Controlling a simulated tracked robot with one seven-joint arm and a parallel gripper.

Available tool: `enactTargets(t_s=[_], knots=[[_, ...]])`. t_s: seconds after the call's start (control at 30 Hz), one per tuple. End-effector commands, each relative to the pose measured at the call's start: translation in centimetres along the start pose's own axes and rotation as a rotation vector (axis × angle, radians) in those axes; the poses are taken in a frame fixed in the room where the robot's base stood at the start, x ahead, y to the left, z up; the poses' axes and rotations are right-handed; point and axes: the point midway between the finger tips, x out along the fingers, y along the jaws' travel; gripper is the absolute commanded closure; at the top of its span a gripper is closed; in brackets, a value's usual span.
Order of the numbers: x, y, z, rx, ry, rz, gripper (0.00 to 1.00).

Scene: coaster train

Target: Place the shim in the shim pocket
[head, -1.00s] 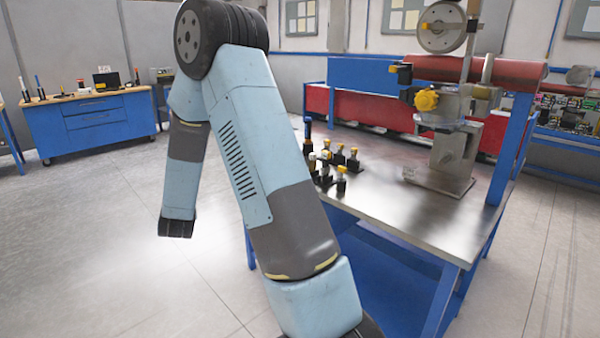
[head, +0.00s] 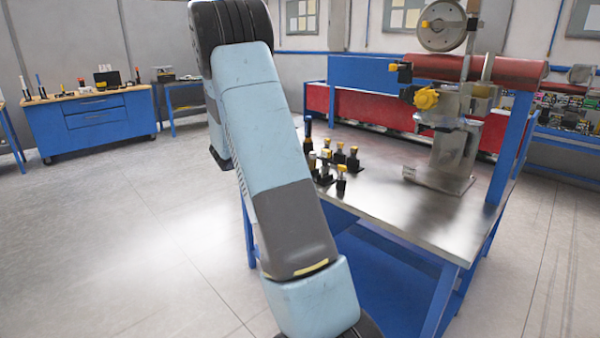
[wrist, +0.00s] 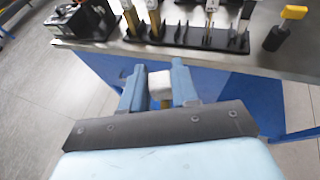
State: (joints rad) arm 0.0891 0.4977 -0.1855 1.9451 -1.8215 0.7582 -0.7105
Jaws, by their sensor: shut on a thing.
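In the wrist view my gripper (wrist: 158,88) has its two blue fingers closed on a small whitish block (wrist: 160,82), which looks like the shim. The block is held just off the near edge of the metal bench top. In the head view my gripper and the block are hidden behind my arm. I cannot make out the shim pocket in either view. A metal fixture (head: 447,155) with a yellow knob (head: 426,98) stands on the bench in the head view, right of my arm.
The bench top (head: 400,205) has clear room in front of the fixture. Several black-based holders with yellow tops (head: 340,158) stand near its left edge. In the wrist view a black rack (wrist: 190,38) lies along the edge, with a yellow-handled tool (wrist: 285,25) to its right.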

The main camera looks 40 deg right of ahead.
Motion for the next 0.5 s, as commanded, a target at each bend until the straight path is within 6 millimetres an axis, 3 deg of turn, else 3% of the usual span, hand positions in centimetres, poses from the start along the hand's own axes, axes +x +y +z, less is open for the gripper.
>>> enactTargets(t_s=[0.03,0.2,0.33,0.5], knots=[[1.2,-1.2,1.9,0.027,-0.005,-0.054,1.00],[4.1,-5.5,7.2,0.092,-0.005,-0.215,1.00],[5.3,-7.8,10.1,0.126,-0.004,-0.296,1.00],[6.1,-9.3,12.0,0.142,-0.001,-0.344,1.00]])
